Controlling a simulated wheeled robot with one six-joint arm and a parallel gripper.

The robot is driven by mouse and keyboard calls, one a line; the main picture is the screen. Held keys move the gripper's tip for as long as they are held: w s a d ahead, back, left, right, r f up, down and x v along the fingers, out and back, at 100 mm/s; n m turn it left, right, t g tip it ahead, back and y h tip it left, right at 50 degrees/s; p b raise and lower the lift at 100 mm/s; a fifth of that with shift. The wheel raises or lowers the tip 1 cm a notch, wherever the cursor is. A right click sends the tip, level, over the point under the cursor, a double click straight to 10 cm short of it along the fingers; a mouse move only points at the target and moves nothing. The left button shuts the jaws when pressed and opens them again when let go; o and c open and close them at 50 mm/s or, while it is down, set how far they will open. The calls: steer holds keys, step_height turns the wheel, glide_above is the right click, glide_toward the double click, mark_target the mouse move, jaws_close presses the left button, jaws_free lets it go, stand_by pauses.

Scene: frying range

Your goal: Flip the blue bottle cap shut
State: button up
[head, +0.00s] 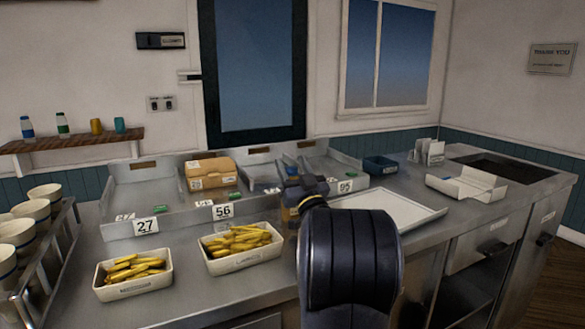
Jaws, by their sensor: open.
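A small bluish top (291,171) shows just behind my gripper, at the low divider of the steel counter trays. It may be the blue cap, but it is too small and dark to tell whether it is raised or shut. An amber body shows partly below the gripper, and I cannot tell whether it belongs to that top. My gripper (302,187) is open, close in front of these, and I cannot tell whether it touches them. My arm hides the counter below. A bottle with blue parts (27,127) also stands on the wall shelf at left.
Two tubs of fries (133,293) (242,262) stand at the front left. A tan box (209,172) sits in the back trays. A pale flat tray (387,207) lies right of my arm. An open white carton (466,185) is farther right. Cups (32,209) stand in a rack at left.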

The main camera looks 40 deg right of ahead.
mark_target(293, 168)
steer(key=shift+r, duration=0.15)
step_height(293, 168, up, 10)
steer(key=p, duration=0.1)
steer(key=shift+p, duration=0.3)
steer(key=shift+c, duration=0.3)
